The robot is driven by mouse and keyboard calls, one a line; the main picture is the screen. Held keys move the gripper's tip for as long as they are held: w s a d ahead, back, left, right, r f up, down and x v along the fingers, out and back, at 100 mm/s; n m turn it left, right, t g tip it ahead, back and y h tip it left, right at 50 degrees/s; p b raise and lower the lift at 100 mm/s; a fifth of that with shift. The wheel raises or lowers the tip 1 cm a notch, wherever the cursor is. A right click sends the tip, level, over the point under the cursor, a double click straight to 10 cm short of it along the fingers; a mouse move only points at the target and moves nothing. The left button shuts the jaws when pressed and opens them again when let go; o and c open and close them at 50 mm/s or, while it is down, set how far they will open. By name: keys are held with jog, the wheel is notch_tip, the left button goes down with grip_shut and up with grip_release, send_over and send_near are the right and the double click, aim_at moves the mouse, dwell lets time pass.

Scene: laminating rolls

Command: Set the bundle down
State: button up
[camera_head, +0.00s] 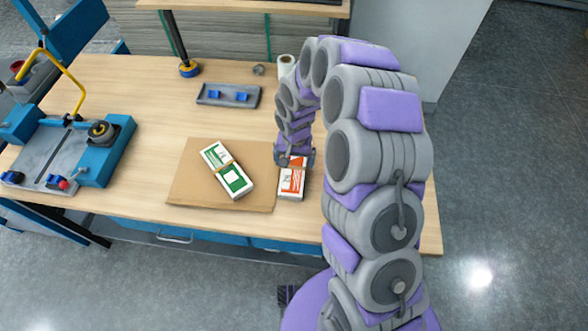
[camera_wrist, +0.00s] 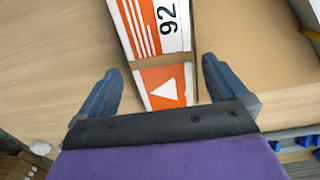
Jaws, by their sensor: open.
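An orange and white bundle (camera_head: 292,183) with a brown band across it lies on the wooden table, just right of the brown mat (camera_head: 188,187). In the wrist view the bundle (camera_wrist: 166,88) shows a white triangle and the number 92. My gripper (camera_head: 295,158) is over the bundle's far end. In the wrist view my gripper (camera_wrist: 162,66) is open, one finger on each side of the bundle, with a visible gap at both sides. Its height above the bundle is hard to tell. A green and white bundle (camera_head: 236,179) lies at an angle on the mat.
A blue-grey machine (camera_head: 108,148) with a yellow handle stands at the table's left. A grey tray (camera_head: 211,99) with blue blocks lies behind the mat. A white roll (camera_head: 286,66) stands farther back.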

aim_at(294, 168)
notch_tip(294, 168, down, 3)
jog(key=shift+a+r, duration=0.1)
jog(key=shift+r, duration=0.1)
jog(key=shift+c, duration=0.2)
jog(key=shift+r, duration=0.1)
jog(key=c, duration=1.3)
